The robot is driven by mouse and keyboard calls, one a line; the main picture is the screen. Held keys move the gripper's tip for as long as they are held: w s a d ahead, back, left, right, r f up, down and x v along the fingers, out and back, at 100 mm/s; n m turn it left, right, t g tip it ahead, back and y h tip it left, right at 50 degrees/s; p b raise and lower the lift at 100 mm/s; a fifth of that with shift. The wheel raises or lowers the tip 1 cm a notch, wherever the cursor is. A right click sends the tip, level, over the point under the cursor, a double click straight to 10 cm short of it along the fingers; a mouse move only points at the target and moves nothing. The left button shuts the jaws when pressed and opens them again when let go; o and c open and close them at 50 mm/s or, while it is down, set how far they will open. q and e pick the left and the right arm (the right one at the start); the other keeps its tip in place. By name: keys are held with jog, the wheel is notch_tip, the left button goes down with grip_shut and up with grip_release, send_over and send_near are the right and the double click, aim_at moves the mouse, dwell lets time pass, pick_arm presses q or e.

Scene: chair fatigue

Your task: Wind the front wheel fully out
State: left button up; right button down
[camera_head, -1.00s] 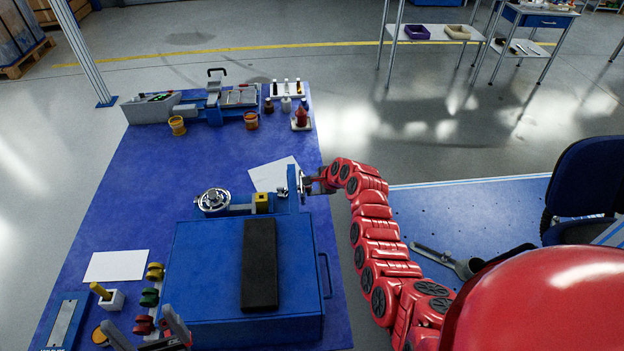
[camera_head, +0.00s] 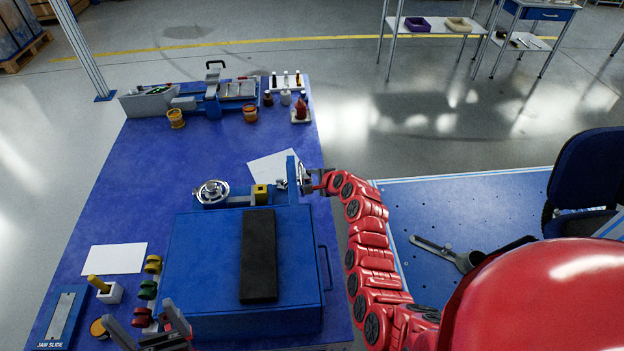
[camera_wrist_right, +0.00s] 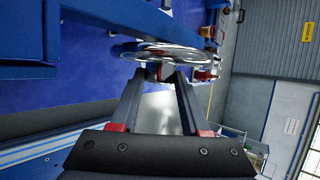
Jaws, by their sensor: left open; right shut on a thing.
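A chrome handwheel (camera_head: 306,179) stands edge-on at the right end of the slide on the blue machine (camera_head: 205,235). In the right wrist view the wheel's rim (camera_wrist_right: 145,51) shows nearly edge-on. My right gripper (camera_head: 318,181) is at this wheel, shut on its handle; the fingertips (camera_wrist_right: 160,76) meet just below the rim in the wrist view and largely hide the handle. A second chrome wheel (camera_head: 212,192) lies face-up at the left end of the slide. A yellow block (camera_head: 261,194) sits between them. My left gripper (camera_head: 148,325) is open and empty at the bottom left.
A black pad (camera_head: 259,255) lies on the machine's top. White paper (camera_head: 272,166) lies behind the slide. Coloured knobs (camera_head: 148,289) line the machine's left side. A blue perforated table (camera_head: 450,215) and a chair (camera_head: 585,180) stand to the right.

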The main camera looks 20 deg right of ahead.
jog(key=shift+c, duration=1.9)
grip_release()
jog(key=b+v, duration=0.1)
jog(key=v, duration=1.6)
jog(key=shift+s+r, duration=0.1)
jog(key=shift+r, duration=0.05)
